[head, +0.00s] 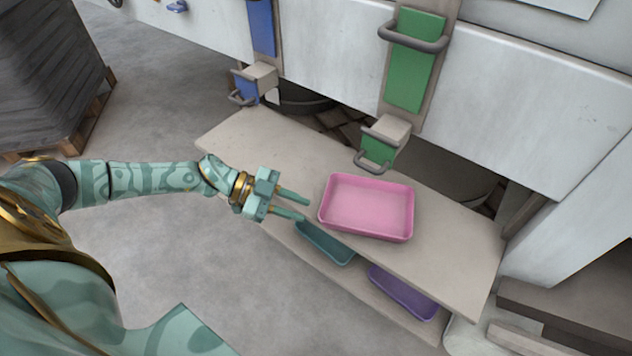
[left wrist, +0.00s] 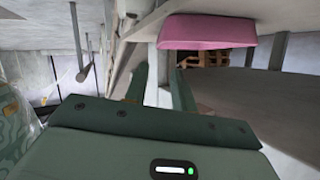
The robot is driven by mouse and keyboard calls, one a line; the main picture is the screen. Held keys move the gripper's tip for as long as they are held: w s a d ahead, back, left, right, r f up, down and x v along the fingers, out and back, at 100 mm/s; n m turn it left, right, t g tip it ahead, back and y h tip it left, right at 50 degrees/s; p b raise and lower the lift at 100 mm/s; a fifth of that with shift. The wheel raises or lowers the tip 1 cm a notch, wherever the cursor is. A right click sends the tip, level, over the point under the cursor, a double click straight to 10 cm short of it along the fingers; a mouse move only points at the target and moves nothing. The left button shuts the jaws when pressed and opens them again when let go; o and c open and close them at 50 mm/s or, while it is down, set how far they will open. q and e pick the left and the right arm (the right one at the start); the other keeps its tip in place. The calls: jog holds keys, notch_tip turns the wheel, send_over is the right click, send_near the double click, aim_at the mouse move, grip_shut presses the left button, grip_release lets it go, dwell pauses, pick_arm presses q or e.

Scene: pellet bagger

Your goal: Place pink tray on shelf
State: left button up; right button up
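The pink tray (head: 366,207) is shallow and rectangular with rounded corners, and looks empty. It rests on the upper board of a low beige shelf (head: 255,140) and sits near the board's front edge. In the left wrist view the pink tray (left wrist: 207,32) shows at the top, beyond the fingers. My left gripper (head: 307,208) is open and empty, just left of the tray, with its two fingers pointing towards it. A gap shows between fingers and tray. The left gripper (left wrist: 158,75) also shows in its wrist view. My right gripper is not in view.
A teal tray (head: 325,243) and a purple tray (head: 403,291) lie on the lower board. Green-fronted (head: 415,62) and blue-fronted (head: 262,27) fixtures with grey handles hang on the white machine behind the shelf. A loaded pallet (head: 45,75) stands at upper left. The floor left of the shelf is clear.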

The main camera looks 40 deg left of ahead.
pick_arm(q)
jog(key=shift+s+a+r, duration=0.2)
jog(key=shift+s+a, duration=0.05)
jog(key=shift+a, duration=0.25)
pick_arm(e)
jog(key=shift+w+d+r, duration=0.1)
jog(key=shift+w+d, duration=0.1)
